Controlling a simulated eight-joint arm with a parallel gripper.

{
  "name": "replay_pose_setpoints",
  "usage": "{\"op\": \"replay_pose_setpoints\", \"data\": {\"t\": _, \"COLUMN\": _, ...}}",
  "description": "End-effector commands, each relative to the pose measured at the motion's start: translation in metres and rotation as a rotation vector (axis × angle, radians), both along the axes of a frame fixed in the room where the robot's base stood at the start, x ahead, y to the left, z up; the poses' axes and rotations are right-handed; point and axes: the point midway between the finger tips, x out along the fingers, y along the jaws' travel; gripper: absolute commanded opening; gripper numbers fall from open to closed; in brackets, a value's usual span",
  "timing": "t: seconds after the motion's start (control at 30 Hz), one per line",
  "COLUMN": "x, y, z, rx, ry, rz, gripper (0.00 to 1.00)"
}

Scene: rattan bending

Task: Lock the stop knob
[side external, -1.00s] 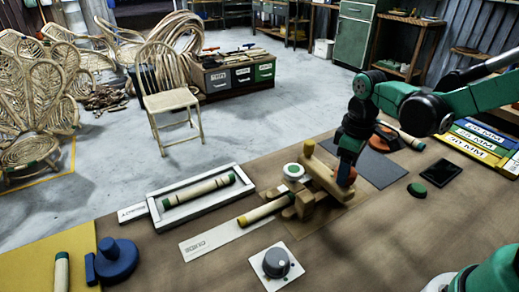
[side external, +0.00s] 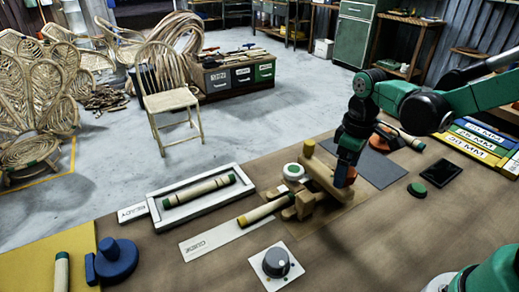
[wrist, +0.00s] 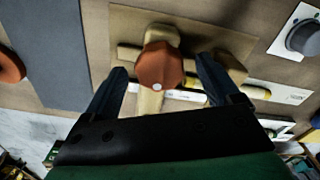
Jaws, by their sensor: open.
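The stop knob (wrist: 160,68) is a faceted orange-brown knob with a small white dot, seen from above in the wrist view. It sits on the wooden bending jig (side external: 322,172), at the end nearer my arm in the side view. My gripper (side external: 346,172) points down over this end and mostly hides the knob there. In the wrist view my gripper (wrist: 161,70) is open, with one dark finger on each side of the knob. I see gaps beside the knob and no clear contact. A rattan pole (side external: 262,210) with a green end lies against the jig.
A grey dial (side external: 276,262) on a white plate stands in front of the jig. A white tray (side external: 238,170) with another pole lies left of it. A dark mat (side external: 386,172), a green button (side external: 417,190) and a blue holder (side external: 118,262) are also on the bench.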

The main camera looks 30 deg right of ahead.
Motion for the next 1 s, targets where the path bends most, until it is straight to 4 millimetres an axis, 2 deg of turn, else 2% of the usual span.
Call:
{"op": "replay_pose_setpoints", "data": {"t": 0.3, "x": 0.000, "y": 0.000, "z": 0.036, "rx": 0.000, "ry": 0.000, "rz": 0.000, "gripper": 0.83}}
{"op": "replay_pose_setpoints", "data": {"t": 0.5, "x": 0.000, "y": 0.000, "z": 0.052, "rx": 0.000, "ry": 0.000, "rz": 0.000, "gripper": 0.83}}
{"op": "replay_pose_setpoints", "data": {"t": 0.87, "x": -0.001, "y": 0.000, "z": 0.054, "rx": 0.000, "ry": -0.002, "rz": -0.001, "gripper": 0.83}}
{"op": "replay_pose_setpoints", "data": {"t": 1.0, "x": -0.005, "y": 0.004, "z": 0.058, "rx": -0.005, "ry": -0.064, "rz": -0.038, "gripper": 0.83}}
